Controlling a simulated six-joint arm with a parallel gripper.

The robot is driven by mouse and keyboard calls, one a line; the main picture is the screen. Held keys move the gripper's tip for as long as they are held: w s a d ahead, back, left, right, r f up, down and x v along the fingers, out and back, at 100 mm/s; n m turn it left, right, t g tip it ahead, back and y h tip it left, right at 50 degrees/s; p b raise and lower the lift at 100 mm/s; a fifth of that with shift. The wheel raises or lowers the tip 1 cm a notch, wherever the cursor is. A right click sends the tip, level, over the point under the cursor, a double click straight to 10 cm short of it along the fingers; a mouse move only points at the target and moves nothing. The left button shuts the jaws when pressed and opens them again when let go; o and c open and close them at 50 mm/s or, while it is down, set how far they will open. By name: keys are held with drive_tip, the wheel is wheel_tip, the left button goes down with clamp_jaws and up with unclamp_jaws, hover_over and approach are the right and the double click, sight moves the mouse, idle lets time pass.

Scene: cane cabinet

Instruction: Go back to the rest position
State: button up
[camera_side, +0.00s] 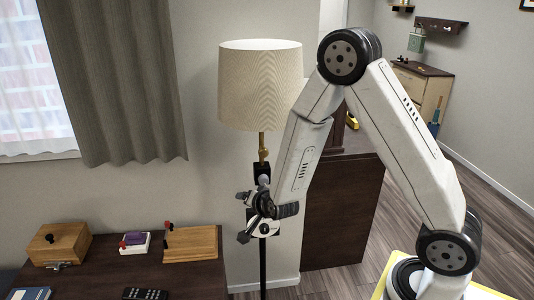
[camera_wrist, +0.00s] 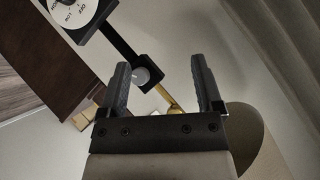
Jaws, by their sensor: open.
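My gripper (camera_side: 244,216) is open with nothing held, in front of the lower stand of a floor lamp (camera_side: 262,85). In the wrist view its two dark fingers (camera_wrist: 163,75) stand apart. A round grey knob (camera_wrist: 148,77) on a black bracket of the lamp appears between them in the picture, beyond the fingertips; the exact gap is unclear. In the side view my wrist hides part of the black pole.
A dark table (camera_side: 100,275) at lower left holds a wooden box (camera_side: 58,245), a small white block with a purple top (camera_side: 135,243), a wooden board (camera_side: 190,244) and a black remote (camera_side: 145,294). A brown cabinet (camera_side: 342,215) stands behind my arm. Floor at right is clear.

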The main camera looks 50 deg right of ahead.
drive_tip(key=s+a+r+n+g+y, duration=0.2)
drive_tip(key=s+a+n+g, duration=0.1)
drive_tip(key=s+n, duration=0.3)
drive_tip(key=s+a+r+n+g+y, duration=0.2)
drive_tip(key=s+n+g, duration=0.3)
drive_tip(key=s, duration=0.6)
drive_tip(key=shift+a+r+n+y, duration=0.3)
drive_tip(key=shift+a+r+n, duration=0.15)
drive_tip(key=shift+n, duration=0.75)
